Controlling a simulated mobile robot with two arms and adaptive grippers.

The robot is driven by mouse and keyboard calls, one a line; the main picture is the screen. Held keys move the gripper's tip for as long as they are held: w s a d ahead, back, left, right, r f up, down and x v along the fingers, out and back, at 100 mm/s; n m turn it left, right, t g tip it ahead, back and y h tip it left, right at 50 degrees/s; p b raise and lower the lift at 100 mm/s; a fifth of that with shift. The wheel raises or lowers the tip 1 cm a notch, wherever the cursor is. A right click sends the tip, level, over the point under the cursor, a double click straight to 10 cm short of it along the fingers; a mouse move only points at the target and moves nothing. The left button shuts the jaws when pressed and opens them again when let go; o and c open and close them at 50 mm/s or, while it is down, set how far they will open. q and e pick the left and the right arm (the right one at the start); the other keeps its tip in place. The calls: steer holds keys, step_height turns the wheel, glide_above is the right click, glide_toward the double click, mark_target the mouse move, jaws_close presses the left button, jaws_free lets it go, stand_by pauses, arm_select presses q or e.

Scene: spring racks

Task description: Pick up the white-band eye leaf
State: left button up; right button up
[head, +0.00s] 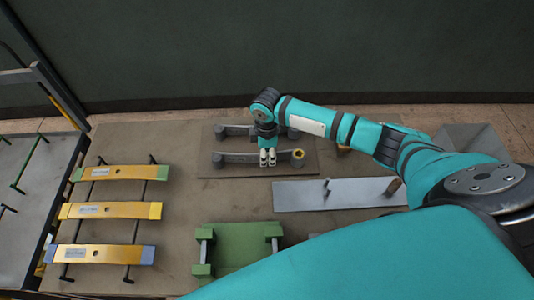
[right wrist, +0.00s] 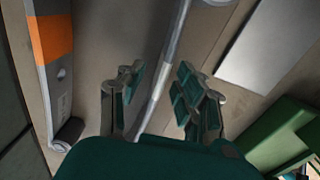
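A grey eye leaf (head: 240,158) lies near the front of a brown board, with a rolled eye at its right end. In the right wrist view this leaf (right wrist: 176,48) shows as a narrow grey strip between the fingers. My right gripper (head: 267,157) points down over it; in the wrist view the gripper (right wrist: 155,95) is open, with one finger on each side. A second leaf (head: 236,130) lies behind; the wrist view shows its orange band (right wrist: 50,38). My left gripper is out of view.
A flat grey plate (head: 310,195) with upright pegs lies in front of the board (head: 212,170). A green fixture (head: 238,246) stands nearer. Several yellow leaves (head: 110,211) rest on a rack at the left. A grey bin (head: 470,138) is at the right, partly behind my arm.

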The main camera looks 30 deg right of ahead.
steer(key=shift+f, duration=0.8)
jaws_close()
steer(key=shift+w+r, duration=0.15)
